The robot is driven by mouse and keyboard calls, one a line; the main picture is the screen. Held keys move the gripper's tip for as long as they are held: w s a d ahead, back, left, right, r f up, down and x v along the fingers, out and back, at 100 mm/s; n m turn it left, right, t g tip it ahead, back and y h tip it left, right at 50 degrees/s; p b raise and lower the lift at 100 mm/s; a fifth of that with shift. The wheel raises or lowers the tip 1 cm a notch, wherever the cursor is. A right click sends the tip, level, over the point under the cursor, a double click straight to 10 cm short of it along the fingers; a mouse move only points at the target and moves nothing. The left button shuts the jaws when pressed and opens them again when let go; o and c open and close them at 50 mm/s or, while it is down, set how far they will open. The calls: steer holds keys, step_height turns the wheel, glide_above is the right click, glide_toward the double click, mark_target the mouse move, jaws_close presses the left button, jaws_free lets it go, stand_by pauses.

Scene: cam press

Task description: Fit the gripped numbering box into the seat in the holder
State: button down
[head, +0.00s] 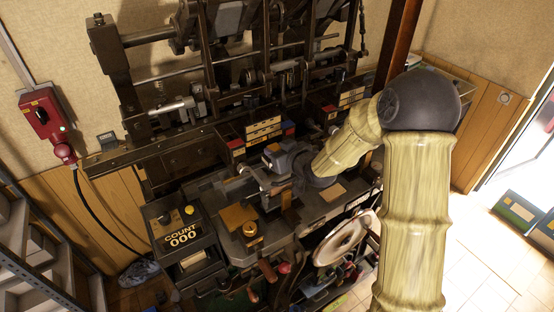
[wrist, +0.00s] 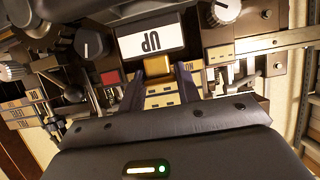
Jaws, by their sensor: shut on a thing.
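My gripper (wrist: 159,72) is shut on a gold-brown block, seen between its two dark fingertips in the wrist view. Directly beyond it is a dark box with a white face (wrist: 150,41) reading "UP", upside down in the picture. This looks like the numbering box, with the gold block as its grip. In the head view my arm reaches in from the right and ends low over the middle of the press. The fingers are hard to make out there. I cannot make out the seat or holder clearly, nor whether the box touches it.
In the wrist view a dark knob (wrist: 90,44) stands left of the box and another knob (wrist: 222,12) at upper right.

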steer(key=shift+f+p, duration=0.8)
steer(key=shift+f, duration=1.2)
steer(key=shift+f, duration=0.15)
steer(key=c, duration=1)
jaws_free()
steer(key=shift+s, duration=0.1)
steer(key=b+v, duration=0.4)
steer(key=v, duration=0.8)
